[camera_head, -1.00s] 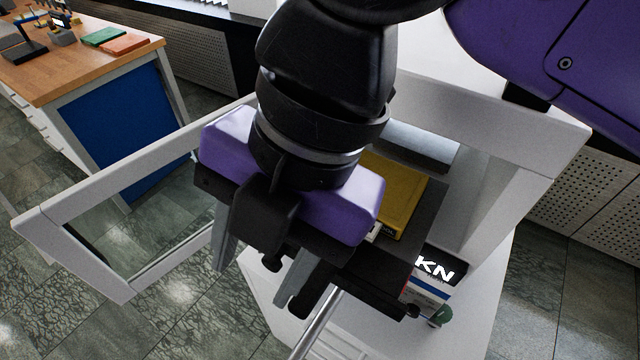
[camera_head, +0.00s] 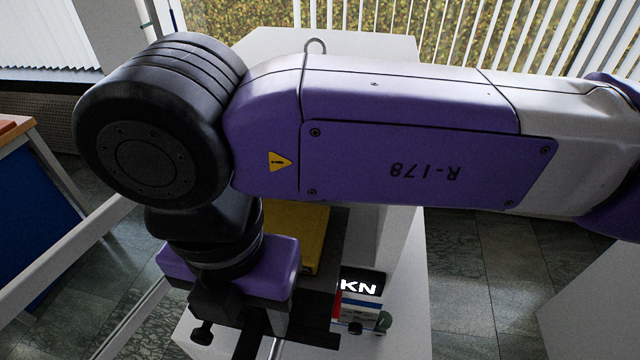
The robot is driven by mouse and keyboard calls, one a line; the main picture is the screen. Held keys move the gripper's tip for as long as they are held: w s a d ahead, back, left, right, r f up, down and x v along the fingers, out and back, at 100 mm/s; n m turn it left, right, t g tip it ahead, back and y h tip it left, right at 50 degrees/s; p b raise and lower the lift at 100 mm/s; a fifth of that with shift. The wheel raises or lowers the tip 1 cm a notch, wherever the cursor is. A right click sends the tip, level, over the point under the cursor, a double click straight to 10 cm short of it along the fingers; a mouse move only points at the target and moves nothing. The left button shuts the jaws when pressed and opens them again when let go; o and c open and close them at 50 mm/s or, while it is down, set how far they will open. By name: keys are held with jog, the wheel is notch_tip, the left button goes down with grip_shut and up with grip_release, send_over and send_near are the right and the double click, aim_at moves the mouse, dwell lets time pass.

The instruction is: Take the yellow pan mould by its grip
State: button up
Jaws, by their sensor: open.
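The yellow pan mould (camera_head: 312,238) lies on a dark plate inside the white press, right of and behind my gripper. My arm and gripper cover its left part. Its grip cannot be made out clearly; dark parts and a metal rod (camera_head: 273,347) show in front of the press, below my gripper. My gripper (camera_head: 240,312), with a purple body and dark fingers, points down in front of the mould. It is open, and nothing shows between its jaws. Whether a finger touches anything cannot be told.
The white press (camera_head: 400,262) has a lit display reading KN (camera_head: 360,287) at its front right. A pale open door frame (camera_head: 70,245) stands at left. A wooden-topped bench with a blue side (camera_head: 30,225) is beyond it. Window blinds (camera_head: 400,30) are at the back.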

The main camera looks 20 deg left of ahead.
jog(key=shift+f, duration=0.45)
grip_shut()
jog(key=shift+r, duration=0.2)
